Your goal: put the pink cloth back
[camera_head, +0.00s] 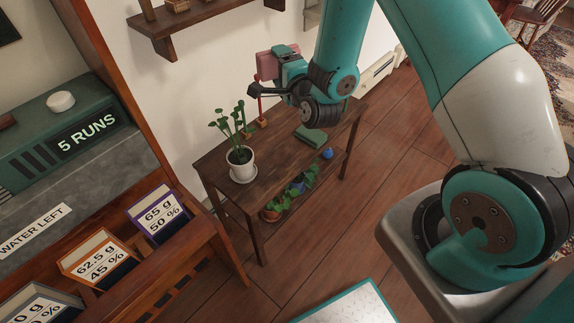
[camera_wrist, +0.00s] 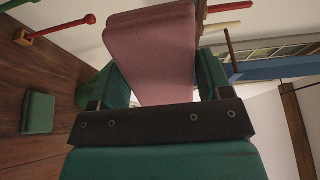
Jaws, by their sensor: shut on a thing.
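My gripper (camera_head: 277,62) is shut on a folded pink cloth (camera_head: 264,66) and holds it above the far end of the dark wooden table. In the wrist view the pink cloth (camera_wrist: 152,50) sits between the two green fingers, its wide folded side beyond them. A red post (camera_head: 259,98) on a small wooden base stands on the table below the gripper; the wrist view shows it (camera_wrist: 62,27) at the upper left, apart from the cloth. A folded green cloth (camera_head: 311,137) lies flat on the table and shows at the left of the wrist view (camera_wrist: 38,113).
The wooden table (camera_head: 270,158) carries a potted plant (camera_head: 241,165) at its near end; more plants and a blue object are below. A wall shelf (camera_head: 190,22) hangs above. A cabinet with labelled boxes (camera_head: 158,214) stands left. Floor right of the table is clear.

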